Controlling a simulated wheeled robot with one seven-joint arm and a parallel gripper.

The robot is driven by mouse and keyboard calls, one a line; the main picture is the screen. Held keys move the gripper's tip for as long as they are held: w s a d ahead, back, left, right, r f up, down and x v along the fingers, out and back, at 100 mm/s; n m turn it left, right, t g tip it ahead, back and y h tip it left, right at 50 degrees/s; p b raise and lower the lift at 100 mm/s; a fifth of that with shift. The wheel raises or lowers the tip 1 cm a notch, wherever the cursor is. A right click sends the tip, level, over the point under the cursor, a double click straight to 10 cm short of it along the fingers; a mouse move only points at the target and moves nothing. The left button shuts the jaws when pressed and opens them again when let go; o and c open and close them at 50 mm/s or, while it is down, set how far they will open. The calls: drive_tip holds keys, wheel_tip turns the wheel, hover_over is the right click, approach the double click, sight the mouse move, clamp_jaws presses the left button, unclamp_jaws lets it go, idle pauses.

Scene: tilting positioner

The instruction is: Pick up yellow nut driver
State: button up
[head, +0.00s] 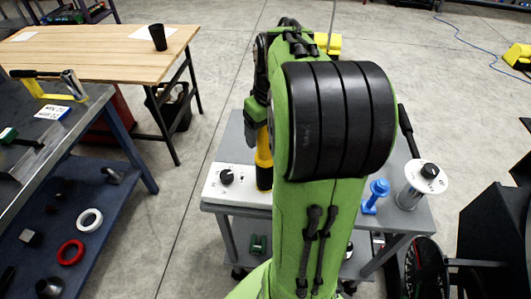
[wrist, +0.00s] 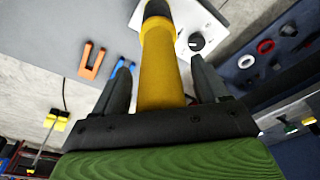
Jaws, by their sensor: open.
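The yellow nut driver (wrist: 158,65) has a thick yellow handle and a dark end at the top of the wrist view. In the head view, part of the yellow nut driver (head: 264,163) shows just left of my green arm; the rest is hidden. My gripper (wrist: 160,70) is open, with one dark finger on each side of the yellow handle. Gaps show between the handle and both fingers. The handle runs down to the palm in the picture, and I cannot tell whether it touches.
A white box with a black knob (head: 226,186) sits beside the nut driver on a grey table (head: 232,140). A blue part (head: 375,195) and a white round-topped object (head: 420,183) stand to the right. An orange U-shaped piece (wrist: 92,60) lies left in the wrist view.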

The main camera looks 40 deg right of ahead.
drive_tip(key=shift+f, duration=0.4)
drive_tip(key=shift+r, duration=0.1)
drive_tip(key=c, duration=1.2)
drive_tip(key=shift+w, duration=0.1)
drive_tip(key=shift+c, duration=0.2)
drive_tip(key=shift+r, duration=0.1)
